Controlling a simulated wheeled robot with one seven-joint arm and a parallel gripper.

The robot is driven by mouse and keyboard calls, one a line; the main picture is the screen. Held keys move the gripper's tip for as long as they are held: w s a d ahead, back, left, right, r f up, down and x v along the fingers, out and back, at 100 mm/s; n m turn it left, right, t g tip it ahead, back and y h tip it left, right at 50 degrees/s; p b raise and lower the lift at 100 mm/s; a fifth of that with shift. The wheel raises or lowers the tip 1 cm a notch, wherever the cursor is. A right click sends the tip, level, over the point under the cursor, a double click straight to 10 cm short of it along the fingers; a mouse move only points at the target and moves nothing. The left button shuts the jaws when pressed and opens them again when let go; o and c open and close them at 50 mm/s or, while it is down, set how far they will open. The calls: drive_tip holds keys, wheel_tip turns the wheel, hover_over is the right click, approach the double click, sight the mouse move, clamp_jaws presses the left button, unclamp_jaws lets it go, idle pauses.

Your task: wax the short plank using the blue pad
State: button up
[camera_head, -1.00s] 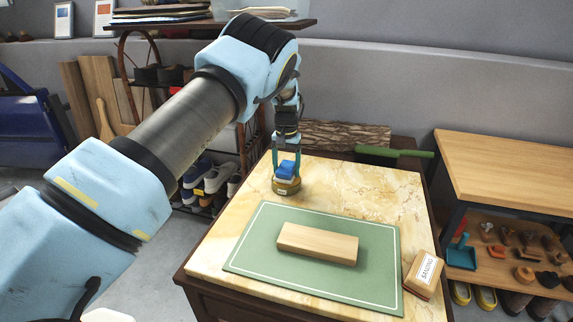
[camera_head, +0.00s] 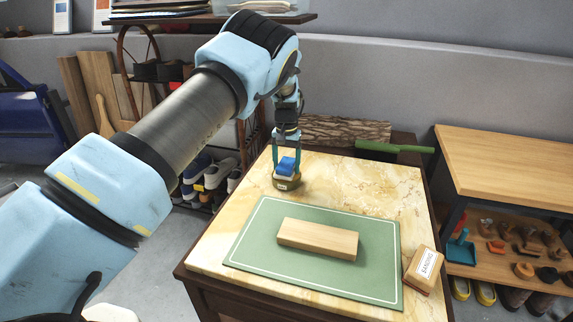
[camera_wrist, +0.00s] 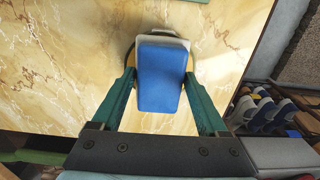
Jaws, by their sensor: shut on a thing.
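The short plank (camera_head: 318,239), a pale wooden block, lies flat on a green mat (camera_head: 375,283) on the marble-topped table. The blue pad (camera_head: 287,166) is at the table's far left, on top of a small round tin (camera_head: 287,184) with a label. My gripper (camera_head: 287,163) points down there, shut on the blue pad. In the wrist view the blue pad (camera_wrist: 161,78) lies between the tips of my two green fingers (camera_wrist: 160,74). A pale layer shows at its far edge. The pad hides most of the tin, so I cannot tell whether they touch.
A wooden block labelled as sanding (camera_head: 422,269) stands right of the mat. Bare marble (camera_head: 355,185) lies between tin and plank. A green-handled tool (camera_head: 395,148) and a bark-covered log (camera_head: 345,131) are behind the table. A wooden bench (camera_head: 510,170) stands at the right.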

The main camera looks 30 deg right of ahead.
sight(287, 163)
drive_tip(key=shift+f+b, duration=0.35)
drive_tip(key=shift+f, duration=0.15)
idle(1.2)
drive_tip(key=shift+r+p, duration=1.75)
drive_tip(key=shift+r, duration=1.8)
